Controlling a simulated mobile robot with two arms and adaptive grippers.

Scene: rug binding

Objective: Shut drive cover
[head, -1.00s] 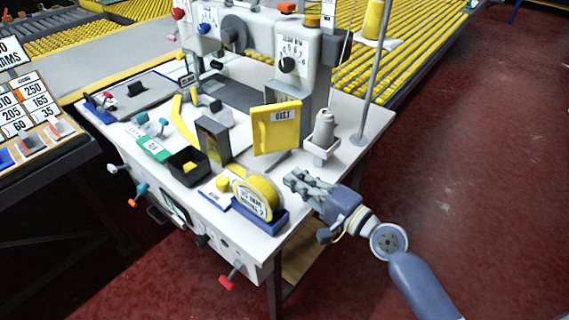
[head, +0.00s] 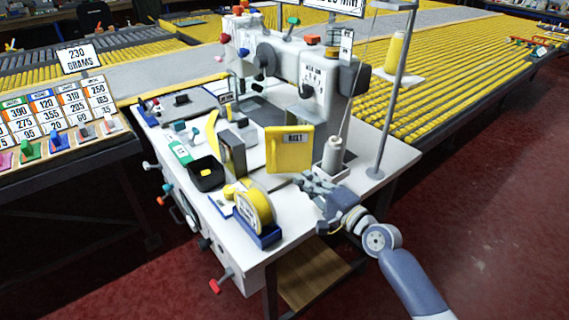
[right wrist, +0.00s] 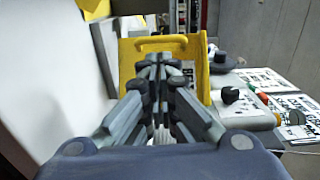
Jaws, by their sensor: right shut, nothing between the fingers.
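The drive cover is a yellow panel marked BELT (head: 289,152), standing upright and swung out in front of the sewing machine's column (head: 318,88). In the right wrist view the yellow cover (right wrist: 196,45) is straight ahead, behind the fingertips. My right gripper (head: 302,180) is shut and empty, close to the cover's lower right edge in the head view. In the right wrist view its fingers (right wrist: 158,62) are together and overlap the cover; I cannot tell whether they touch it. My left gripper is not in view.
A white thread cone (head: 333,153) stands just right of the cover. A yellow tape roll (head: 256,207) in a blue holder is at the table's front. A thread stand pole (head: 394,110) rises at the right. The red floor (head: 480,230) at right is clear.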

